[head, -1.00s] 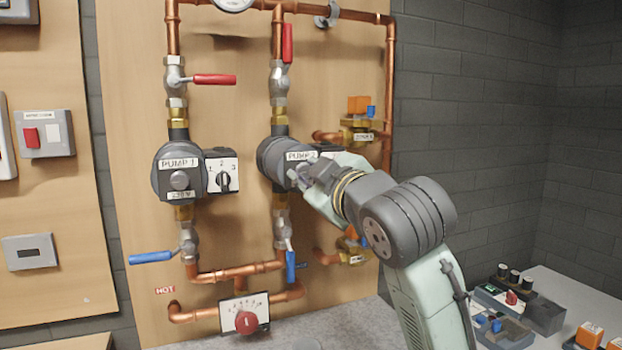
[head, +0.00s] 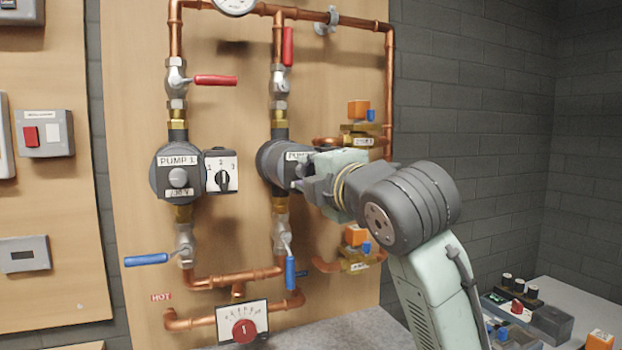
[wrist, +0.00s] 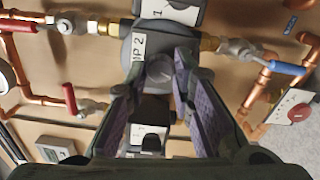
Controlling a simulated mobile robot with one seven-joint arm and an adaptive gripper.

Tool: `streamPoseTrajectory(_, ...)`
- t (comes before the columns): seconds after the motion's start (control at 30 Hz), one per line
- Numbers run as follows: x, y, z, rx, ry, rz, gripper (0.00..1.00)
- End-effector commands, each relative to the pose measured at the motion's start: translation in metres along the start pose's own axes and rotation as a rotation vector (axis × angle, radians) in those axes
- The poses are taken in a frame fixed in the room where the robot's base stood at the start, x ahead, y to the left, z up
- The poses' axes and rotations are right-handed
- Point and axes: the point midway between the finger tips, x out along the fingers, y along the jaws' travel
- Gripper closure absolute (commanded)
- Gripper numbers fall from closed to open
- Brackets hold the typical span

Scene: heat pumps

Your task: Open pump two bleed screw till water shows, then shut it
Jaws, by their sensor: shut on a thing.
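Pump two (head: 270,160) is the round dark grey pump on the right-hand pipe; it also shows in the wrist view (wrist: 128,42), its label partly covered. My gripper (head: 302,177) is at the front of this pump. In the wrist view my gripper (wrist: 163,76) has its two purple-padded fingers on either side of the grey bleed screw (wrist: 161,74) at the middle of the pump face, and it is shut on it. In the head view my gripper hides the screw. I cannot make out any water there.
Pump one (head: 166,182) with its speed switch (head: 221,172) is to the left. A red-handled valve (head: 288,50) is above pump two and a blue-handled valve (head: 290,272) below. Orange-capped brass valves (head: 357,110) are close right of my gripper. A mixing dial (head: 243,328) is lower down.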

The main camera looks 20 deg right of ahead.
Motion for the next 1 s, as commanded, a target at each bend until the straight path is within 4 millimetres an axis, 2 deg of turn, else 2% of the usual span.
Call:
streamPoseTrajectory(0.6,0.0,-0.0024,-0.0001,-0.544,0.001,-0.005,1.0)
streamPoseTrajectory(1.0,0.0003,-0.0024,-0.0009,-0.722,0.004,-0.005,1.0)
